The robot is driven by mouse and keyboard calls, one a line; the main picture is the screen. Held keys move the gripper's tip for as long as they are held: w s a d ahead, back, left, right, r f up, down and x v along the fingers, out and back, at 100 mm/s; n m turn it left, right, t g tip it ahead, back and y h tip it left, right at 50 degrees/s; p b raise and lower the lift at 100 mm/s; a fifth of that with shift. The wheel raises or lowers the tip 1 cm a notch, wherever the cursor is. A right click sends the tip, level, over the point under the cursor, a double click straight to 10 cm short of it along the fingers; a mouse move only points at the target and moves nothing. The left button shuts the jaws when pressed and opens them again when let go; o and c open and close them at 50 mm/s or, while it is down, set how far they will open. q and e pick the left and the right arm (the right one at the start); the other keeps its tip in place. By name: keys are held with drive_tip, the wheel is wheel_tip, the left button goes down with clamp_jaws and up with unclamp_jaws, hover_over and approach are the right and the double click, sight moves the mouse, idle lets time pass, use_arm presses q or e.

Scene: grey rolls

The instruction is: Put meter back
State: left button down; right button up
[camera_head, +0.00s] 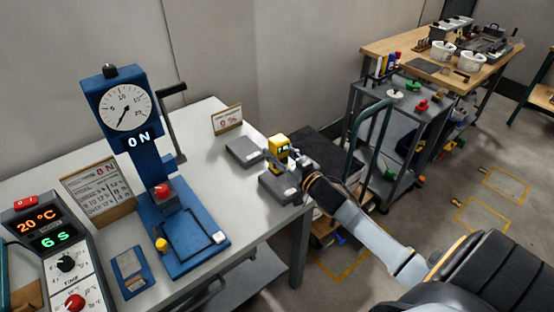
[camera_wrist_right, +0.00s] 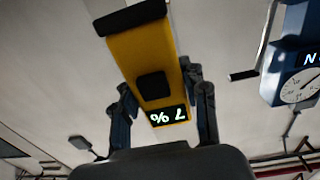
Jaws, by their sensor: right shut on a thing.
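The yellow meter (camera_head: 279,144) is in my right gripper (camera_head: 282,160), near the right end of the grey table. In the right wrist view, the meter (camera_wrist_right: 146,60) has a black end, a dark square and a lit display reading 7 %, upside down. The fingers of the right gripper (camera_wrist_right: 160,105) are shut on its two sides. In the head view it shows above and between two grey blocks, one behind left (camera_head: 244,152) and one in front (camera_head: 279,188). I cannot tell whether it touches either. My left gripper is not in view.
A small sign reading 9 % (camera_head: 227,121) stands behind the blocks. A blue press with a dial (camera_head: 127,110) and a control box (camera_head: 48,228) stand on the table's left. A grey cart (camera_head: 420,105) stands beyond the table's right end.

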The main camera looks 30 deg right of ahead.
drive_tip(key=f, duration=0.1)
drive_tip(key=f+p, duration=0.1)
drive_tip(key=f, duration=0.1)
drive_tip(key=shift+w, duration=0.4)
drive_tip(key=shift+f, duration=0.15)
drive_tip(key=shift+f, duration=0.2)
drive_tip(key=o, duration=1.3)
drive_tip(key=shift+s, duration=0.1)
drive_tip(key=shift+o, duration=0.2)
